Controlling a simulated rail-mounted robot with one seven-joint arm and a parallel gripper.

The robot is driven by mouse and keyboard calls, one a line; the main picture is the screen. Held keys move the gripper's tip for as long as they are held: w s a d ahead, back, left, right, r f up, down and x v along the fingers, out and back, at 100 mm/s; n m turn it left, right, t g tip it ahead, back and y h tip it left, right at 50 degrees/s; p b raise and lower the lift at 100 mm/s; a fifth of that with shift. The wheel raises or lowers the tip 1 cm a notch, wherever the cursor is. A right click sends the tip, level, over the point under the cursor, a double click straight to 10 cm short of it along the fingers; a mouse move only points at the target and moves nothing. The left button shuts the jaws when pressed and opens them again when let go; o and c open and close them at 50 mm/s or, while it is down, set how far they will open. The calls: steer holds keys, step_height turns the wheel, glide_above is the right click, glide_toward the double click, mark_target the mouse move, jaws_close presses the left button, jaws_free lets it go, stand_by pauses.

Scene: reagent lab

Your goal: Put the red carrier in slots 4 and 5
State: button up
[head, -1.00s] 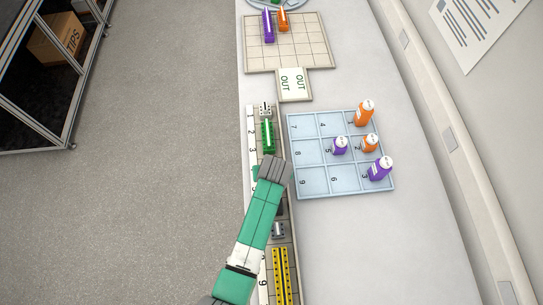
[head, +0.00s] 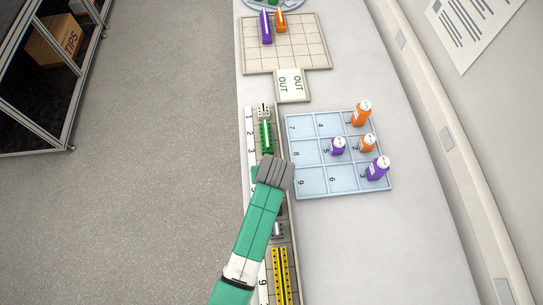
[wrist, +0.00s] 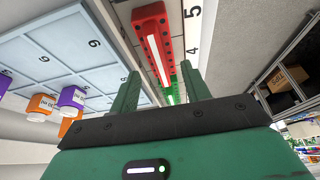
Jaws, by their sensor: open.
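The red carrier (wrist: 153,40) shows in the wrist view, lying in the numbered rail (wrist: 192,14) beside the labels 5 and 4. My gripper (wrist: 160,68) is open, with one finger on each side of the line of the carrier. The fingers look apart from the carrier; I cannot tell how far they are above it. In the head view my gripper (head: 274,172) is over the rail just past label 3 and hides the red carrier and its slots.
A green carrier (head: 266,137) lies by labels 2 and 3, and a yellow carrier (head: 280,277) lies near label 9. A blue tray (head: 305,125) with several bottles stands close to the right. Farther up is the OUT grid (head: 300,50) with purple and orange carriers.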

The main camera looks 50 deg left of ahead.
steer(key=v, duration=0.5)
steer(key=shift+s+r, duration=0.1)
steer(key=shift+r, duration=0.2)
steer(key=w+d+r+m+t+y, duration=0.1)
steer(key=w+d+r+t, duration=0.15)
steer(key=w+r, duration=0.45)
steer(key=w+d+r+m+t, duration=0.2)
steer(key=w+r+t, duration=0.2)
steer(key=r, duration=0.7)
steer(key=w+d+r+m+t, duration=0.1)
steer(key=d+r+t, duration=0.25)
steer(key=r, duration=0.55)
steer(key=w+d+r+m+t, duration=0.1)
steer(key=d+r+m+t, duration=0.2)
steer(key=r, duration=0.6)
steer(key=s+d+r+m+t+h, duration=0.1)
steer(key=s+d+r+t+h, duration=0.2)
steer(key=r, duration=0.5)
steer(key=s+d+r+m+t, duration=0.1)
steer(key=s+d+r+t, duration=0.2)
steer(key=s+d+r, duration=0.45)
steer(key=s+d+r+m+t+h, duration=0.2)
steer(key=d+r+t, duration=0.1)
steer(key=r, duration=0.7)
step_height(320, 180, up, 10)
steer(key=p, duration=1)
steer(key=shift+w+a+y, duration=0.15)
steer(key=shift+w+y, duration=0.1)
steer(key=shift+y, duration=0.15)
